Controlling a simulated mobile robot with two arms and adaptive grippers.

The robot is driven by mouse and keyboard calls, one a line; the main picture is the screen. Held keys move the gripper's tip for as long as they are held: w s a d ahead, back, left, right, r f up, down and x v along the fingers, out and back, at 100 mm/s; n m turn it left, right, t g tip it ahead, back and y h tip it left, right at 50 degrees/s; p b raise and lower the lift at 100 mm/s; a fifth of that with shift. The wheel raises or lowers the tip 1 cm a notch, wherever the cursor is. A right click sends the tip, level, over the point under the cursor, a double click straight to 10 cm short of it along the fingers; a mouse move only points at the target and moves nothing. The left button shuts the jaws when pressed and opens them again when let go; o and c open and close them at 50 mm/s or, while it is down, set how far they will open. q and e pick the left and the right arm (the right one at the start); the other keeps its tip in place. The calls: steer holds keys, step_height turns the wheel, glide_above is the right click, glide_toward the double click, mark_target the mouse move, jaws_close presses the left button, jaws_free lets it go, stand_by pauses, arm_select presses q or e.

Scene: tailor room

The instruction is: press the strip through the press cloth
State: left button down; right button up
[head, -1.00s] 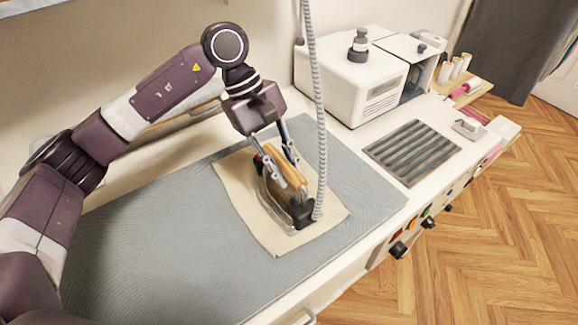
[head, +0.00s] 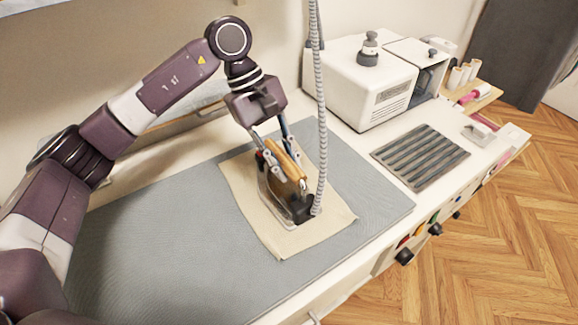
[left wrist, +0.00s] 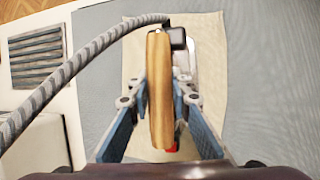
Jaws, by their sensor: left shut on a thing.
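The cream press cloth (head: 322,222) lies flat on the grey pressing mat (head: 150,250). A steam iron (head: 270,202) with a wooden handle (head: 287,163) stands on the cloth, its sole appearing to rest on it. My left gripper (head: 280,160) is shut on the wooden handle, with one finger on each side. In the left wrist view the handle (left wrist: 160,90) runs upright between the blue fingers, and the press cloth (left wrist: 213,60) shows around it. The strip is not visible. My right gripper is not in view.
A grey ribbed hose (head: 321,110) rises from the iron. A white boiler unit (head: 350,90) and a slotted metal iron rest (head: 420,157) stand to the right. Knobs and coloured buttons (head: 420,232) line the front edge. The mat's left part is clear.

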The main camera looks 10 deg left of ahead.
arm_select(q)
steer(key=shift+w+a+r, duration=0.2)
steer(key=shift+w+a, duration=0.6)
steer(key=shift+w, duration=0.1)
steer(key=shift+d+b, duration=0.1)
steer(key=shift+b, duration=0.2)
steer(key=shift+w+d, duration=1.15)
steer(key=shift+w, duration=0.1)
steer(key=shift+r, duration=0.1)
step_height(320, 180, up, 7)
steer(key=p, duration=0.3)
stand_by(0.6)
stand_by(0.5)
